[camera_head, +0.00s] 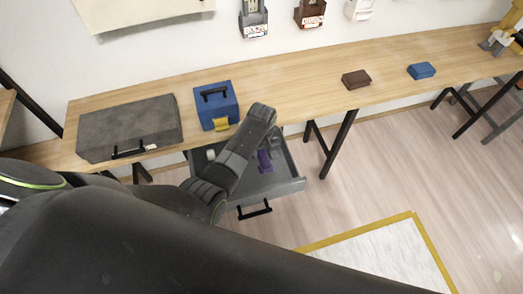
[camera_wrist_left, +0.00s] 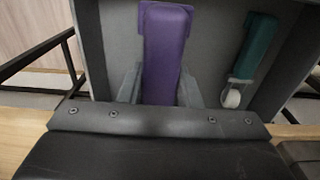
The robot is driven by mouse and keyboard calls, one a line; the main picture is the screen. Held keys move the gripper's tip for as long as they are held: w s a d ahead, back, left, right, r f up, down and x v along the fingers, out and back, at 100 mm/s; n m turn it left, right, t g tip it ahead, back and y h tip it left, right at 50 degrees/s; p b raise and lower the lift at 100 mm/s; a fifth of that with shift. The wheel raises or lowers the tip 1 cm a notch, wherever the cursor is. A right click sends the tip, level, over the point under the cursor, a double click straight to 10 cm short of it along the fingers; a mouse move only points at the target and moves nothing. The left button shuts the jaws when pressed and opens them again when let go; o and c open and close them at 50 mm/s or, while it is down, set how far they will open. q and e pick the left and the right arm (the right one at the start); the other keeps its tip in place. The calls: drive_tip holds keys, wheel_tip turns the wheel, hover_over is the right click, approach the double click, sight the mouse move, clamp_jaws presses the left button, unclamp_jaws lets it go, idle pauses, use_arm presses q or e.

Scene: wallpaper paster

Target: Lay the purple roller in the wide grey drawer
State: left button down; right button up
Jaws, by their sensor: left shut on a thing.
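The wide grey drawer (camera_head: 285,187) is pulled out under the long wooden table. The purple roller (camera_head: 265,160) is inside its outline in the head view, partly hidden by my arm. In the left wrist view the purple roller (camera_wrist_left: 166,50) stretches away between the grey fingers of my left gripper (camera_wrist_left: 160,85), which is shut on it. The drawer's grey floor (camera_wrist_left: 213,45) shows behind the roller. I cannot tell whether the roller touches the floor. Its near end is hidden by the gripper body. My right gripper is not in view.
A teal-handled roller (camera_wrist_left: 256,50) with a white wheel lies in the drawer, right of the purple roller. On the table (camera_head: 300,80) stand a grey case (camera_head: 125,125), a blue toolbox (camera_head: 215,105), a brown box (camera_head: 356,79) and a blue box (camera_head: 421,71).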

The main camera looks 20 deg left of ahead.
sight(262, 151)
use_arm(q)
drive_tip(key=shift+s+f, duration=0.1)
drive_tip(key=shift+f, duration=0.35)
drive_tip(key=c, duration=1.1)
unclamp_jaws()
drive_tip(key=shift+o, duration=0.2)
wheel_tip(262, 151, up, 13)
drive_tip(key=shift+r, duration=0.15)
